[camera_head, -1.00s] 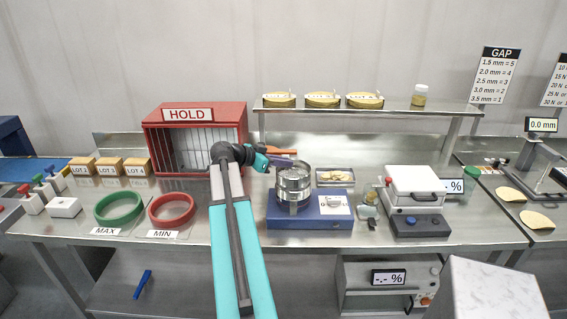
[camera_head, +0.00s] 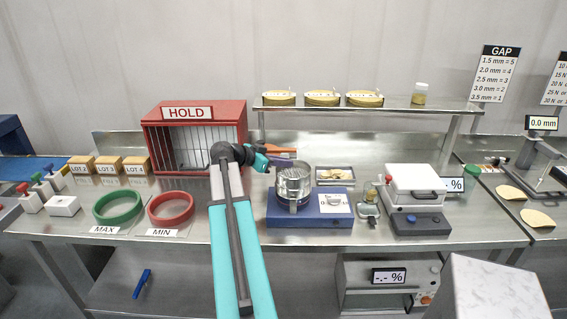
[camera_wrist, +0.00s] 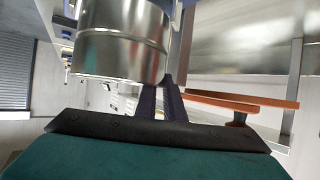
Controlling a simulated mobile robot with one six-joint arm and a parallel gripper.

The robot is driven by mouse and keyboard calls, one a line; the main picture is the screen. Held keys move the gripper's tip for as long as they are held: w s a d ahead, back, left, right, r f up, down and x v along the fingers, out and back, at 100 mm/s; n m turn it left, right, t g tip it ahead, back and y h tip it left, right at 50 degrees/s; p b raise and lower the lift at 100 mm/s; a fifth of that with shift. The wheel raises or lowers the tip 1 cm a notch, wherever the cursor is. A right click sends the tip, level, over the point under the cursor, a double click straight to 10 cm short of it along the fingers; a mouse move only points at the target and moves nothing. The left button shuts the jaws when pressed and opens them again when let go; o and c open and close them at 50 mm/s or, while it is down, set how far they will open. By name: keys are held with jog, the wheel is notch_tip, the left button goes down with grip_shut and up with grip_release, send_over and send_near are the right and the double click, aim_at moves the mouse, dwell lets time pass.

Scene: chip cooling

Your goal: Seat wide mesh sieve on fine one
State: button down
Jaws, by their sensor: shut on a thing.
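A metal sieve (camera_head: 294,176) with a shiny round wall is held at my gripper (camera_head: 278,162), just above the left part of the blue sieve base (camera_head: 285,221). In the wrist view the sieve's shiny wall (camera_wrist: 122,45) fills the upper left, upright or nearly so. My gripper's dark fingers (camera_wrist: 165,102) reach up to the wall's lower right side and are shut on it. A second metal ring (camera_head: 293,204) shows below it on the base. I cannot tell whether the two touch fully or a gap is left. The meshes are hidden.
A tray of chips (camera_head: 335,184) stands behind the blue base. The red HOLD rack (camera_head: 195,112) is to the left. Orange bars (camera_wrist: 240,102) lie close beside the fingers in the wrist view.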

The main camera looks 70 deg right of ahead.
jog(key=shift+f, duration=0.25)
dwell(0.3)
jog(key=c, duration=1.8)
grip_release()
jog(key=shift+w+a+r+b, duration=0.1)
jog(key=shift+b, duration=0.25)
jog(key=b+v, duration=0.3)
jog(key=v, duration=1)
jog(key=shift+a+b, duration=0.15)
jog(key=shift+b, duration=0.15)
jog(key=shift+r, duration=0.2)
